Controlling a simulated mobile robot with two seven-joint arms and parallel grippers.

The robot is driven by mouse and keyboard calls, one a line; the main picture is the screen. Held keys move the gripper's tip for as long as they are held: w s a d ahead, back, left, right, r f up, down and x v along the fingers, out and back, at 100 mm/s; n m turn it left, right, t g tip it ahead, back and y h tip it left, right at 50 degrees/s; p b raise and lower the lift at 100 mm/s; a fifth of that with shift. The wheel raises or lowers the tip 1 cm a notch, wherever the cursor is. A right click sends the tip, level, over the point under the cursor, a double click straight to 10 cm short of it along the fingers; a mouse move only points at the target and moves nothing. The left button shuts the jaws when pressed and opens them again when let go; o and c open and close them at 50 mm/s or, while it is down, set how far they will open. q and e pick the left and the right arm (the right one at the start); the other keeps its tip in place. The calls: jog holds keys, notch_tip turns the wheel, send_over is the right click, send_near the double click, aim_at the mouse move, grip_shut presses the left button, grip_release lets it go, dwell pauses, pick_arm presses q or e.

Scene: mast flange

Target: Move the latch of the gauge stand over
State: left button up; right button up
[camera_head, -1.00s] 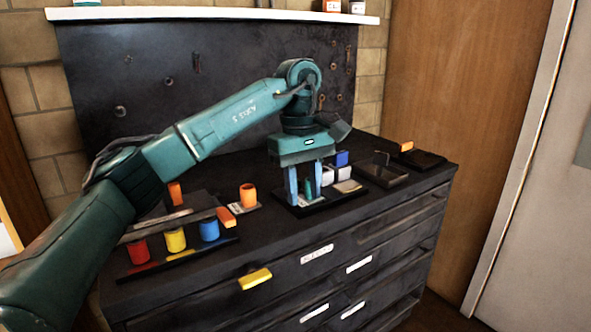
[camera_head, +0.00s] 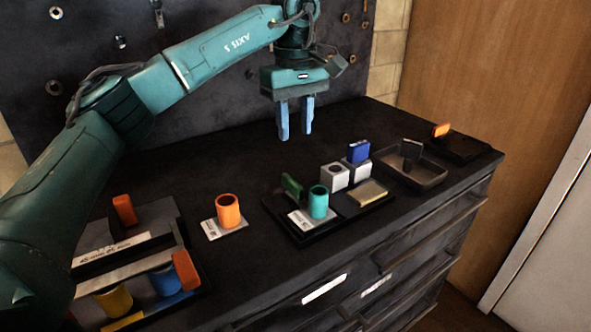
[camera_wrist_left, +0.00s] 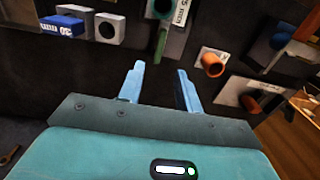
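A black stand (camera_head: 318,236) on the bench top carries a teal cylinder (camera_head: 319,201), a green upright piece (camera_head: 291,186) and a white label. The green piece may be the latch; no readable marking confirms this. It also shows in the wrist view (camera_wrist_left: 160,44), beyond my fingers. My left gripper (camera_head: 296,134) is above the bench, behind the stand, with its two blue fingers pointing down. The fingers are apart with nothing between them, also in the wrist view (camera_wrist_left: 160,70). My right gripper is out of view.
Grey blocks (camera_head: 335,177), a blue block (camera_head: 358,151) and a yellowish pad (camera_head: 368,193) sit right of the cylinder. A dark tray (camera_head: 425,179) stands farther right. An orange cup (camera_head: 228,211) and a rack with colored cups are left. The bench behind the stand is clear.

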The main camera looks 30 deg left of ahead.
aim_at(295, 183)
pick_arm(q)
notch_tip(295, 183, down, 13)
jog(key=shift+s, duration=0.15)
dwell(0.4)
grip_shut()
